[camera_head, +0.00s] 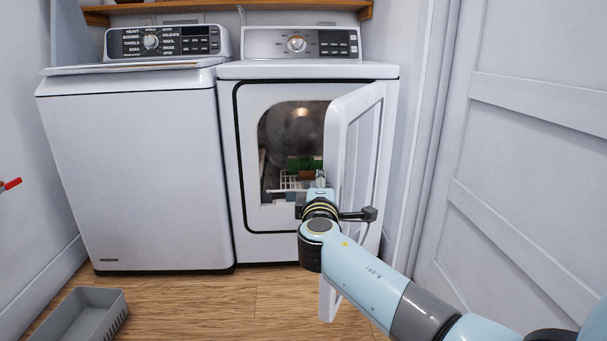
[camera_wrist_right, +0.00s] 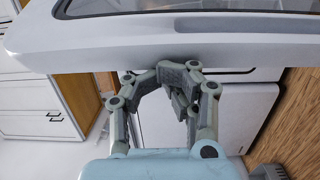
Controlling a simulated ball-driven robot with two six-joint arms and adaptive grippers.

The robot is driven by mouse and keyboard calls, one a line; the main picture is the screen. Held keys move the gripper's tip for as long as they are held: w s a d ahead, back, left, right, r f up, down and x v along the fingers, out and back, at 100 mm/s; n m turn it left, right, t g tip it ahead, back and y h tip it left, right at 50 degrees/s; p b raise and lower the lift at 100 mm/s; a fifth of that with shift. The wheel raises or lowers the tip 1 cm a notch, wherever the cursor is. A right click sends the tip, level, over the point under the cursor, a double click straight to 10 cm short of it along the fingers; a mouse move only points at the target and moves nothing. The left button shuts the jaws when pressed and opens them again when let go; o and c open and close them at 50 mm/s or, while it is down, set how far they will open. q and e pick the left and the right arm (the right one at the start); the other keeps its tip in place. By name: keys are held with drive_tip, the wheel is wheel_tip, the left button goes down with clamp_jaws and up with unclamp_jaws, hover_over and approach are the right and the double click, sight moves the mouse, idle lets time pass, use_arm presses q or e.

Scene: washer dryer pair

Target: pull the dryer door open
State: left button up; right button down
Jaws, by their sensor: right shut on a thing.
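The white dryer (camera_head: 285,245) stands at the right of the pair. Its door (camera_head: 337,140) is swung well out from the front, hinged on the right, and the drum opening (camera_head: 285,130) shows. My right gripper (camera_head: 320,181) is at the door's free edge, about mid-height, and is shut on it. In the right wrist view the door (camera_wrist_right: 100,38) runs across the top, and the gripper's fingers (camera_wrist_right: 178,78) meet its edge. The exact grip is partly hidden.
A white washer (camera_head: 140,170) stands left of the dryer. A wire rack with green and brown items (camera_head: 298,175) shows in the opening. A grey basket (camera_head: 85,312) is on the wood floor at front left. A panelled white door (camera_head: 525,150) bounds the right side.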

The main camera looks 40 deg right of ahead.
sight(342, 179)
drive_tip(key=shift+n+t+y, duration=0.5)
drive_tip(key=shift+n+y, duration=0.1)
drive_tip(key=shift+y, duration=0.1)
drive_tip(key=s+d, duration=0.2)
drive_tip(key=s, duration=0.1)
drive_tip(key=s+d, duration=0.1)
drive_tip(key=s, duration=0.1)
drive_tip(key=shift+p, duration=0.3)
use_arm(q)
drive_tip(key=s, duration=0.2)
drive_tip(key=shift+s+a+f, duration=0.2)
drive_tip(key=shift+s+f, duration=0.2)
use_arm(e)
drive_tip(key=s+d, duration=0.3)
drive_tip(key=s, duration=0.2)
drive_tip(key=shift+d, duration=0.2)
